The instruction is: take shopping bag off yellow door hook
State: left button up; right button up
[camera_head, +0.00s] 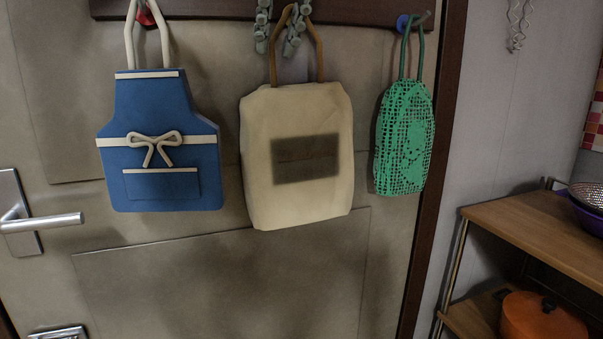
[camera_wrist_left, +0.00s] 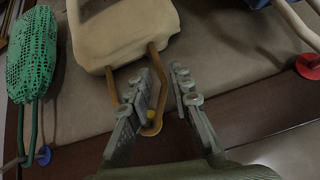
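The cream shopping bag (camera_head: 330,205) hangs on the door by a brown looped handle, with a dark label on its front. It also shows upside down in the wrist view (camera_wrist_left: 120,35). The yellow hook (camera_wrist_left: 152,117) shows there with the handle over it, partly behind a finger; in the head view I cannot make it out. My left gripper (camera_head: 276,44) is at the top of the handle. Its fingers (camera_wrist_left: 161,76) are apart, with one handle strand between them and the other strand beyond one finger. My right gripper is in neither view.
A blue apron (camera_head: 160,110) hangs on a red hook (camera_head: 146,17) to the left. A green mesh bag (camera_head: 403,140) hangs on a blue hook (camera_head: 404,22) to the right. A wooden shelf (camera_head: 530,225) with an orange pot (camera_head: 540,320) stands at lower right.

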pick_arm(q)
jog(key=shift+x, duration=1.1)
